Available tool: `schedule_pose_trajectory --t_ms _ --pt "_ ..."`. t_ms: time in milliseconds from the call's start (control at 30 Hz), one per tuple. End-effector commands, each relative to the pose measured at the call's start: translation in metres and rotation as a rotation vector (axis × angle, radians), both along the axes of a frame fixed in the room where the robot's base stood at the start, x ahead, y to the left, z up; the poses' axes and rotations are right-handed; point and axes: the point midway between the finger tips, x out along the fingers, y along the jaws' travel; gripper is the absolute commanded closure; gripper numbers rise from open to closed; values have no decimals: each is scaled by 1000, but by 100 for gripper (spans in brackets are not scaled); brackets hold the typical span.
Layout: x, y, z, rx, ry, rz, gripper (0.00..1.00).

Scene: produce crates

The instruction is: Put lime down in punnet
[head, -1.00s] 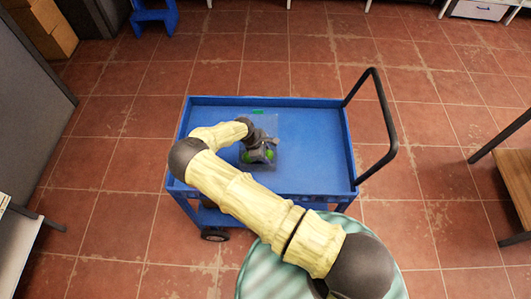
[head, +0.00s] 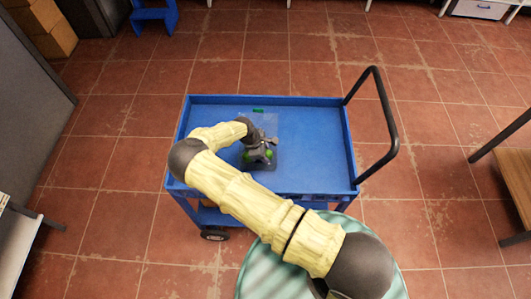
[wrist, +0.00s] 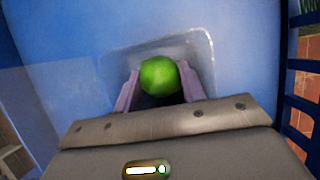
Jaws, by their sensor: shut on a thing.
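The green lime (wrist: 159,75) sits between the two fingers of my gripper (wrist: 159,84) in the wrist view. My gripper is shut on it. The clear punnet (wrist: 207,50) shows behind the lime, its rounded rim around the fingertips. In the head view my gripper (head: 262,153) is over the punnet (head: 270,120) on the blue cart, and green patches of the lime (head: 268,154) show beside the fingers. The lime's underside is hidden, so I cannot tell whether it touches the punnet's floor.
The blue cart (head: 315,145) has a raised rim and a black handle (head: 388,110) on its right. Its tray is bare to the right of the punnet. A small green mark (head: 258,111) shows at the punnet's far edge. Tiled floor surrounds the cart.

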Motion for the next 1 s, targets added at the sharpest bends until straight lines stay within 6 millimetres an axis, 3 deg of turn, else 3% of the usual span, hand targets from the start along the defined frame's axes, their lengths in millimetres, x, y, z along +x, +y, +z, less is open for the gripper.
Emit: schedule_pose_trajectory --t_ms 967,1000 --pt "0 1 -9 0 -1 1 82" --pt "0 1 -9 0 -1 1 53"
